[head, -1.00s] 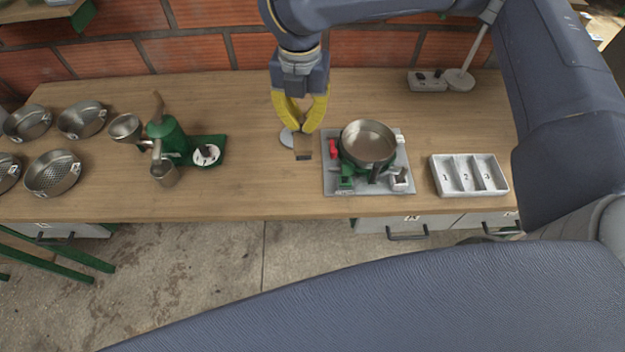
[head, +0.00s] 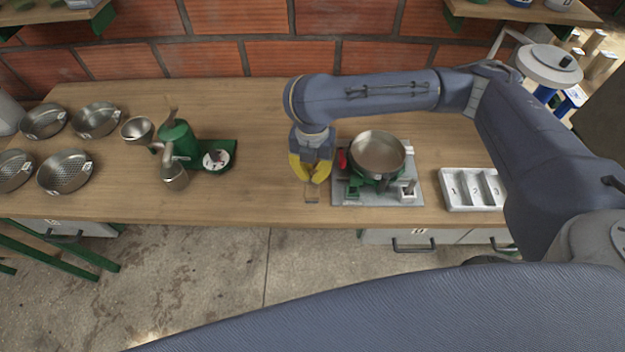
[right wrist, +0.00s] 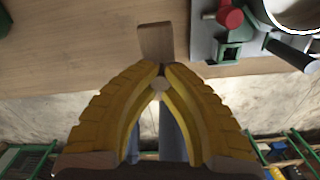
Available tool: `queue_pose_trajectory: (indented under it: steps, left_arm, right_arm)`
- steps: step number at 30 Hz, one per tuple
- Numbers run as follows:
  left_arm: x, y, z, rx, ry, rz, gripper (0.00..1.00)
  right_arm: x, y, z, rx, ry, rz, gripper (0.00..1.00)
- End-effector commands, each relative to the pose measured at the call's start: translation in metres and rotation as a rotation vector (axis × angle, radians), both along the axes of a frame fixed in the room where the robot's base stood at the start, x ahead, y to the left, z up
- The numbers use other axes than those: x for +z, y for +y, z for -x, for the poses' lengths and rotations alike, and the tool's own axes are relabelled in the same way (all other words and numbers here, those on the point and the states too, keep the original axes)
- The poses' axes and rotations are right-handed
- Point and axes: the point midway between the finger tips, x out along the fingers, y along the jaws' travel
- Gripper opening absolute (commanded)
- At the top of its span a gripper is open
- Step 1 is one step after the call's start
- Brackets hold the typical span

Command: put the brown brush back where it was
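The brown brush (head: 312,193) is a small wood-coloured piece below the fingertips of my right gripper (head: 311,180), near the front edge of the table, left of the grey plate. In the right wrist view the brush (right wrist: 155,42) reaches out beyond the yellow fingertips (right wrist: 161,68), which are closed together on it. A round tan end shows between the fingers. The fingers hide part of the brush. I cannot tell whether it touches the table. My left gripper is not in view.
A steel pan on a green burner stands on the grey plate (head: 350,195) just right of the gripper. A numbered white tray (head: 450,205) is farther right. A green pulper (head: 178,140) and several steel pans are left. The wooden table (head: 262,185) is clear between.

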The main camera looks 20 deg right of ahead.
Motion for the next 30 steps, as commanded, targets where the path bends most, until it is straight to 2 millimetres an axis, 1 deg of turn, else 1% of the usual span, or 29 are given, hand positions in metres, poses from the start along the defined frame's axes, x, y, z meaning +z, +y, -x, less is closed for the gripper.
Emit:
queue_pose_trajectory:
  steps: [5,12,15,30]
  left_arm:
    - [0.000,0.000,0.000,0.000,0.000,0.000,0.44]
    - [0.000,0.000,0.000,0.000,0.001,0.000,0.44]
    - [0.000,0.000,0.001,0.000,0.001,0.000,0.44]
    - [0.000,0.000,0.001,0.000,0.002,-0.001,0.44]
  right_arm:
    - [-0.007,0.000,0.000,-0.001,0.001,0.000,0.00]
    - [-0.031,0.000,0.001,-0.001,0.002,-0.001,0.00]
    - [-0.039,0.000,0.001,-0.001,0.003,-0.001,0.00]
    - [-0.044,0.000,0.000,-0.001,0.001,0.001,0.00]
